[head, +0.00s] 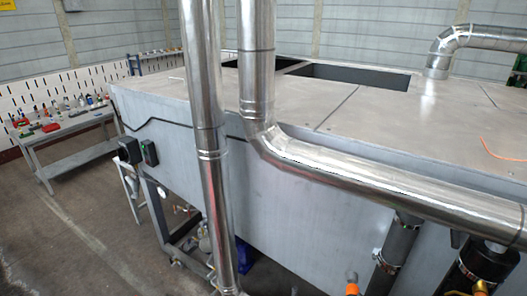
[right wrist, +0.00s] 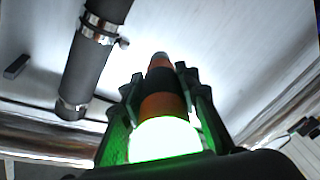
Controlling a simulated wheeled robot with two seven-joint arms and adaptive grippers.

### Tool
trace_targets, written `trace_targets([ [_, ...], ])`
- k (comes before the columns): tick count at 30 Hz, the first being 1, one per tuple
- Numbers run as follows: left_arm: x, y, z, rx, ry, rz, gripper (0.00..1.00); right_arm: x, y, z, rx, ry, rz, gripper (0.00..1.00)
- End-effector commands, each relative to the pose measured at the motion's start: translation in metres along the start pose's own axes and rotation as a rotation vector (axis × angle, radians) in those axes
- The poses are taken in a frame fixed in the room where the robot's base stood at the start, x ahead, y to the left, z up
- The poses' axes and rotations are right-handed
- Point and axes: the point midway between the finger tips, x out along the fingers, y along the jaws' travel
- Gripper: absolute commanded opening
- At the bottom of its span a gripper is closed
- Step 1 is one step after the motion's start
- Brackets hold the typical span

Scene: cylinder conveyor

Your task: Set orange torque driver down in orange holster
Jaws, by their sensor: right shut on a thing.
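The torque driver (right wrist: 160,105), with orange and black bands and a grey tip, stands between the fingers of my right gripper (right wrist: 163,82) in the right wrist view. The gripper is shut on it, and a bright white-green glow shows at its lower part. In the head view, an orange piece with a grey tip (head: 352,284) shows at the bottom edge and looks like the same driver. Another orange piece (head: 481,288) shows below a black cylinder at the bottom right; I cannot tell whether it belongs to the holster. My left gripper is not in view.
A large grey metal machine (head: 250,185) fills the middle, with silver pipes (head: 360,178) in front. A black clamped cylinder (head: 395,250) hangs at the lower right; a similar one (right wrist: 88,60) is close by in the wrist view. A workbench (head: 75,125) stands far left.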

Motion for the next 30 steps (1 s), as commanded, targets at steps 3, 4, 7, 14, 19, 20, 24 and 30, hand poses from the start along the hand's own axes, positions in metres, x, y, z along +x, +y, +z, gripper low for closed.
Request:
trace_targets([
  [3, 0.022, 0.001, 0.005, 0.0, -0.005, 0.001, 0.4, -0.037, -0.029, -0.001, 0.003, 0.077, -0.088, 0.0],
  [4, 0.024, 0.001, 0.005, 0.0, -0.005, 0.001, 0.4, -0.045, -0.035, -0.003, 0.007, 0.092, -0.108, 0.0],
  [7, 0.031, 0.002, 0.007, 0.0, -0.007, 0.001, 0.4, -0.066, -0.047, -0.009, 0.016, 0.134, -0.16, 0.0],
  [14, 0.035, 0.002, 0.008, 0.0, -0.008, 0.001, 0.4, -0.084, -0.057, -0.018, 0.025, 0.173, -0.209, 0.0],
  [19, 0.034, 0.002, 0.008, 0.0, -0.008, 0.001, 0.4, -0.084, -0.056, -0.018, 0.031, 0.168, -0.207, 0.0],
  [20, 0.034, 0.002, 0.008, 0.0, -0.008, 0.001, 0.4, -0.084, -0.056, -0.017, 0.031, 0.166, -0.206, 0.0],
  [24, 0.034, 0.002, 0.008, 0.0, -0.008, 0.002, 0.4, -0.083, -0.056, -0.017, 0.031, 0.166, -0.206, 0.0],
  [30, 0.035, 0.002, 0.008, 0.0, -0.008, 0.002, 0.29, -0.084, -0.056, -0.017, 0.028, 0.169, -0.207, 0.0],
])
